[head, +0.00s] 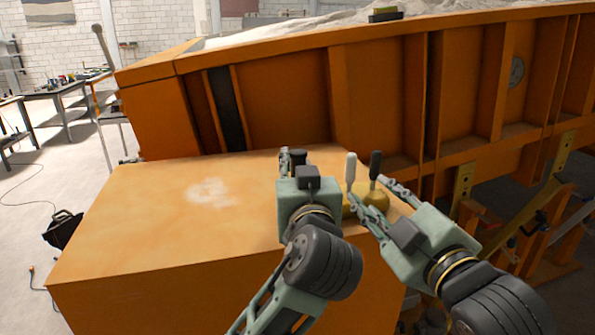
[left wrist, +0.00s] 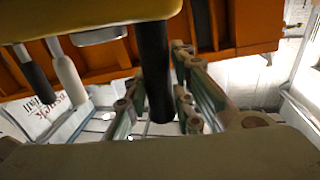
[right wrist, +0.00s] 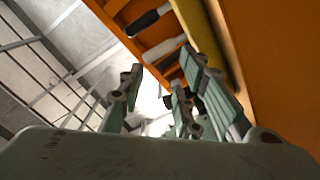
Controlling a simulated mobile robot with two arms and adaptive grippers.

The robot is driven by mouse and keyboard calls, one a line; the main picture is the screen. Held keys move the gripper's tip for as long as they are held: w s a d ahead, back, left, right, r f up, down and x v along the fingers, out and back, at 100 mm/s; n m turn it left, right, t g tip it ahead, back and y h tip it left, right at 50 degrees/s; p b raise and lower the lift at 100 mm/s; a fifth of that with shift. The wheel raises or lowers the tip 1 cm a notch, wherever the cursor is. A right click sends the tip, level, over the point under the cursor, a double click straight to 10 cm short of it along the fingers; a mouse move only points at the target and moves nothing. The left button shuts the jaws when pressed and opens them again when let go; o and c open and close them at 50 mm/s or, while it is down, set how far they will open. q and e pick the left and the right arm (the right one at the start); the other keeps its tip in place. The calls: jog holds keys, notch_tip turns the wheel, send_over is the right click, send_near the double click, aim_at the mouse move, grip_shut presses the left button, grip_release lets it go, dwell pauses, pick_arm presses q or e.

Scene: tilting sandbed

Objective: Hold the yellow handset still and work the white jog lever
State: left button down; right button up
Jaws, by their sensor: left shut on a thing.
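The yellow handset (head: 375,199) is at the right end of the orange box top, partly hidden behind my grippers. Its white jog lever (head: 350,170) stands up, with a black lever (head: 375,165) to its right. My left gripper (head: 296,160) is shut on a black grip (left wrist: 154,75), which reaches from the yellow body (left wrist: 90,14) in the left wrist view. The white lever (left wrist: 68,76) stands apart from those fingers. My right gripper (head: 369,194) is open beside the handset's right part. In the right wrist view the white lever (right wrist: 164,48) is beyond its fingers, not between them.
The orange box top (head: 150,215) is clear at the left, except for a pale sandy patch (head: 208,192). The ribbed orange sandbed wall (head: 285,105) rises close behind. Brackets and frame parts (head: 464,180) stand at the right.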

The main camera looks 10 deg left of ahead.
jog(key=shift+c, duration=0.5)
jog(key=shift+f, duration=0.1)
jog(key=shift+c, duration=1.1)
jog(key=shift+w+d+f+n+g, duration=0.25)
jog(key=shift+f+n+g, duration=0.3)
jog(key=shift+n, duration=0.25)
jog(key=c, duration=0.4)
jog(key=n+g, duration=0.1)
jog(key=f+n+y, duration=0.1)
jog(key=shift+w+d+f+n+g+y, duration=0.1)
jog(key=shift+d+f+n+g+y, duration=0.2)
jog(key=shift+d+n+g, duration=0.1)
grip_shut()
jog(key=s+d+r+n+g+y, duration=0.3)
jog(key=s+d+n+g+y, duration=0.1)
jog(key=n, duration=0.6)
jog(key=shift+d+r+g+y, duration=0.2)
jog(key=shift+d+g+y, duration=0.4)
jog(key=shift+y, duration=0.3)
